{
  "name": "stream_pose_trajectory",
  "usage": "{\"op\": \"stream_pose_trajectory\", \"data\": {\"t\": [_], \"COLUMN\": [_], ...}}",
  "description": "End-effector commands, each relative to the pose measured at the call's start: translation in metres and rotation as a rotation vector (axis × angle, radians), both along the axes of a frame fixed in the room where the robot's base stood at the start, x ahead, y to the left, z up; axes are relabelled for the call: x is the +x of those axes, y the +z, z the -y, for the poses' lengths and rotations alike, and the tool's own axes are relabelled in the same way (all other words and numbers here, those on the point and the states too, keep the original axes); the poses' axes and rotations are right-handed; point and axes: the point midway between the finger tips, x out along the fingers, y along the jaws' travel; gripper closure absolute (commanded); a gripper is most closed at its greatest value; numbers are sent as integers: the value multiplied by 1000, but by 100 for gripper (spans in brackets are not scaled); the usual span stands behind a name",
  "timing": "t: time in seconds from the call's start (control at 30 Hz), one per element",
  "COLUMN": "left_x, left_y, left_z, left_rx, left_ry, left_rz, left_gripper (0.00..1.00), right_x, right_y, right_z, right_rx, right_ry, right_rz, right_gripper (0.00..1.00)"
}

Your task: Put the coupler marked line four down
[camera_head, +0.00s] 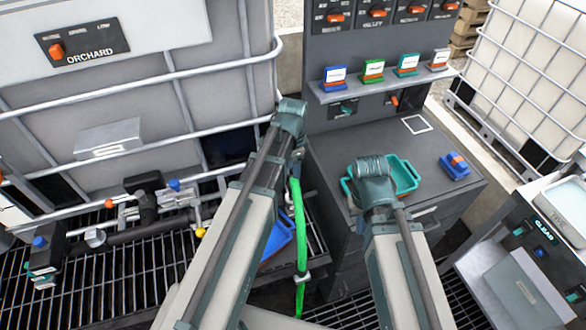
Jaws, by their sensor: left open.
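Several small couplers with white labels stand on the grey shelf (390,84): a blue one (335,76), a green one (373,71), a teal one (406,66) and a grey one (439,59). Another blue coupler (455,167) with an orange part lies on the dark bench top. Their labels are too small to read, so I cannot tell which is line four. My two arms reach up from the bottom; the left one ends near the tote cage, the right one in front of the teal tray (404,174). I see no fingers of either gripper.
A caged tote marked ORCHARD (90,55) fills the left. A pipe manifold (130,235) lies over the black grating. A green hose (299,235) hangs beside my left arm, near a blue bin (278,238). A CLEAR console (540,245) stands at right.

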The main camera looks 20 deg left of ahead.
Motion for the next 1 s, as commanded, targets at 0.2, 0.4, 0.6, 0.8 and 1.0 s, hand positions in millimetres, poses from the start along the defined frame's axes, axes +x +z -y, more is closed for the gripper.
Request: {"op": "stream_pose_trajectory", "data": {"t": [0.2,0.4,0.6,0.8,1.0], "left_x": [0,-40,-104,-140,-144], "left_y": [8,7,8,9,9], "left_z": [0,36,82,102,105], "left_rx": [0,24,77,108,114], "left_ry": [1,141,423,606,648], "left_rz": [0,-10,-7,8,12], "left_gripper": [35,35,35,35,35], "right_x": [0,0,0,0,0], "right_y": [8,7,8,8,8], "right_z": [0,0,0,0,0], "right_rx": [0,0,0,0,0], "right_ry": [0,0,0,0,0], "right_rz": [0,0,0,0,0], "right_gripper": [100,100,100,100,100]}}
